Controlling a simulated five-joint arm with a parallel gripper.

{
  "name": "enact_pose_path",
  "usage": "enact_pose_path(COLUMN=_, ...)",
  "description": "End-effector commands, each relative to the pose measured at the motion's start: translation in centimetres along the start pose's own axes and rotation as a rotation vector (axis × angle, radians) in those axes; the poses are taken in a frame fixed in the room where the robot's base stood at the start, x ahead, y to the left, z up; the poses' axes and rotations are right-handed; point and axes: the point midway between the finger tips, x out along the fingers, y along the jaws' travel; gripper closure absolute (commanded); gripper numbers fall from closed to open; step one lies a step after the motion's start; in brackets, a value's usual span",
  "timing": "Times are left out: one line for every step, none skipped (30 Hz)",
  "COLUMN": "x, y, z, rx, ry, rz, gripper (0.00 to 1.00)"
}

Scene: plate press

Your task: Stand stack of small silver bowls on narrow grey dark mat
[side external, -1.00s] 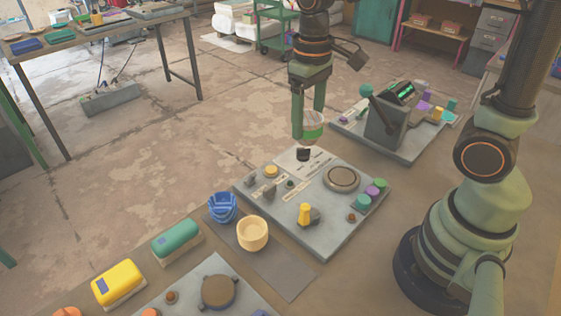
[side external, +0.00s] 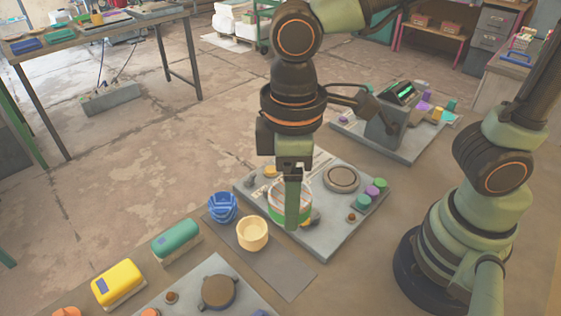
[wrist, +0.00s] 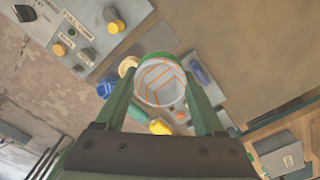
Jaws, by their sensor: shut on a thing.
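My gripper (side external: 292,225) is shut on a pale round vessel (side external: 277,198) with orange lines and a green band. In the wrist view its light round opening (wrist: 158,84) sits between the fingers. It hangs over the grey panel; one finger hides part of it in the side view. I cannot tell whether it is a stack, and no clearly silver bowls show. The narrow dark grey mat (side external: 285,272) lies left of the gripper, along the panel. A blue bowl stack (side external: 222,207) and a cream bowl (side external: 253,233) stand on its far part. Its near part is bare.
A grey panel (side external: 335,240) with knobs and a round plate lies under the gripper. A second panel (side external: 190,300) lies on the mat's other side. A green-topped block (side external: 175,241) and a yellow-topped block (side external: 118,283) stand at the left. A lever machine (side external: 385,128) stands behind.

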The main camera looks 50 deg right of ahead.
Motion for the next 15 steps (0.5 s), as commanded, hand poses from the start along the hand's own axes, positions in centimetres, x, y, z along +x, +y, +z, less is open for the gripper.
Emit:
enact_pose_path(x=1.4, y=0.0, z=0.1, rx=0.001, ry=-0.009, rz=0.000, gripper=0.91)
enact_pose_path(x=2.2, y=0.0, z=0.1, rx=0.001, ry=-0.008, rz=0.000, gripper=0.91)
enact_pose_path(x=3.2, y=0.0, z=0.2, rx=0.001, ry=-0.009, rz=0.000, gripper=0.91)
enact_pose_path(x=3.9, y=0.0, z=0.1, rx=0.001, ry=-0.008, rz=0.000, gripper=0.91)
enact_pose_path(x=4.6, y=0.0, z=0.1, rx=0.002, ry=-0.009, rz=0.000, gripper=0.91)
enact_pose_path(x=5.6, y=0.0, z=0.2, rx=0.002, ry=-0.010, rz=0.000, gripper=0.91)
enact_pose_path(x=6.3, y=0.0, z=0.1, rx=0.002, ry=-0.009, rz=0.000, gripper=0.91)
enact_pose_path(x=7.1, y=0.0, z=0.1, rx=0.002, ry=-0.010, rz=0.000, gripper=0.91)
enact_pose_path(x=8.1, y=0.0, z=0.2, rx=0.002, ry=-0.010, rz=0.000, gripper=0.91)
enact_pose_path(x=8.8, y=0.1, z=0.2, rx=0.002, ry=-0.009, rz=0.000, gripper=0.91)
enact_pose_path(x=9.4, y=0.1, z=0.1, rx=0.002, ry=-0.008, rz=0.000, gripper=0.91)
enact_pose_path(x=10.2, y=0.1, z=0.1, rx=0.002, ry=-0.008, rz=0.000, gripper=0.91)
enact_pose_path(x=10.7, y=0.1, z=0.1, rx=0.002, ry=-0.007, rz=0.000, gripper=0.91)
enact_pose_path(x=11.2, y=0.1, z=0.1, rx=0.002, ry=-0.007, rz=0.000, gripper=0.91)
enact_pose_path(x=11.7, y=0.1, z=0.1, rx=0.002, ry=-0.006, rz=0.000, gripper=0.91)
